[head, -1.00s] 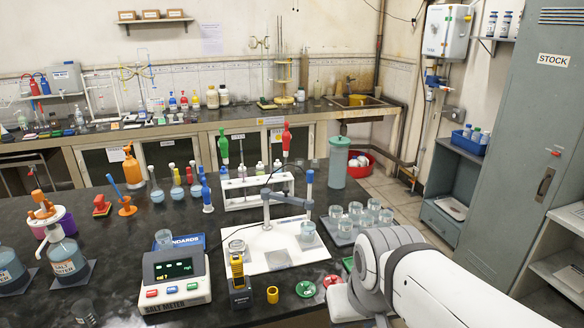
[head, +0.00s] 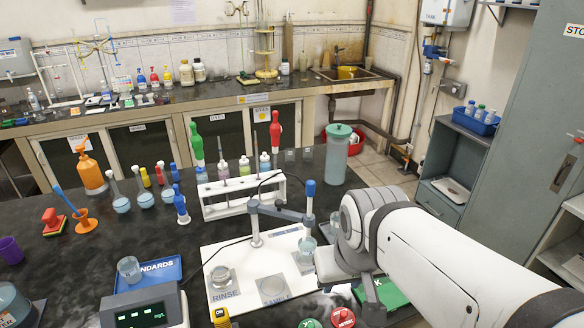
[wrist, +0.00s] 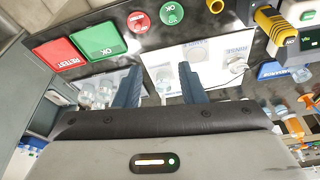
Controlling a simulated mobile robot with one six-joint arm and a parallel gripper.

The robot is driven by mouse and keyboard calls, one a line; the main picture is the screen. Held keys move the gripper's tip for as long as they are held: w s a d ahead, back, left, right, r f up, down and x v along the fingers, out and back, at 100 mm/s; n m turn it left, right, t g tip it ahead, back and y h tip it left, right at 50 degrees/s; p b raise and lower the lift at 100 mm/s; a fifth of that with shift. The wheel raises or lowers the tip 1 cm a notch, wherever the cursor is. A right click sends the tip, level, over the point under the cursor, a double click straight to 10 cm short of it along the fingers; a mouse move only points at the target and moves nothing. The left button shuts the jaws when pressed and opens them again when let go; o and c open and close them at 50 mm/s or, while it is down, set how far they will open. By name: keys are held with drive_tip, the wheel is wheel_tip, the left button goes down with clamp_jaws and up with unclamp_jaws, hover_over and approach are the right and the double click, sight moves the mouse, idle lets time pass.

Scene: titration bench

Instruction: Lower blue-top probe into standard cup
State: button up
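The blue-top probe (head: 310,188) hangs upright from a grey stand arm (head: 282,212) over the white board (head: 238,250). A clear cup (head: 307,246) is directly below it; I cannot tell whether the tip is inside. Another clear cup (head: 129,270) stands on the blue tray marked STANDARDS (head: 172,268), and a third (head: 221,277) is at RINSE. My gripper (wrist: 159,72) shows in the wrist view as two dark blue fingers, apart, with nothing clearly between them.
A white rack (head: 240,207) with red and green droppers stands behind the stand. A lidded green container (head: 337,155) is at the back right. The meter (head: 145,312) is at the front left. Several cups (wrist: 92,92) and red and green pads (wrist: 60,55) show in the wrist view.

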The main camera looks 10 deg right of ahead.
drive_tip(key=shift+o, duration=0.3)
drive_tip(key=shift+o, duration=0.5)
drive_tip(key=shift+w+d+r, duration=0.1)
wheel_tip(320, 180, up, 8)
drive_tip(key=n+g+b, duration=0.3)
drive_tip(key=b, duration=0.1)
hover_over(311, 182)
drive_tip(key=shift+s+f, duration=0.2)
drive_tip(key=shift+s, duration=0.1)
drive_tip(key=shift+w, duration=0.3)
drive_tip(key=shift+w+f, duration=0.1)
drive_tip(key=shift+f, duration=0.15)
wheel_tip(311, 182, down, 7)
drive_tip(key=shift+f, duration=0.15)
drive_tip(key=shift+c, duration=0.5)
clamp_jaws()
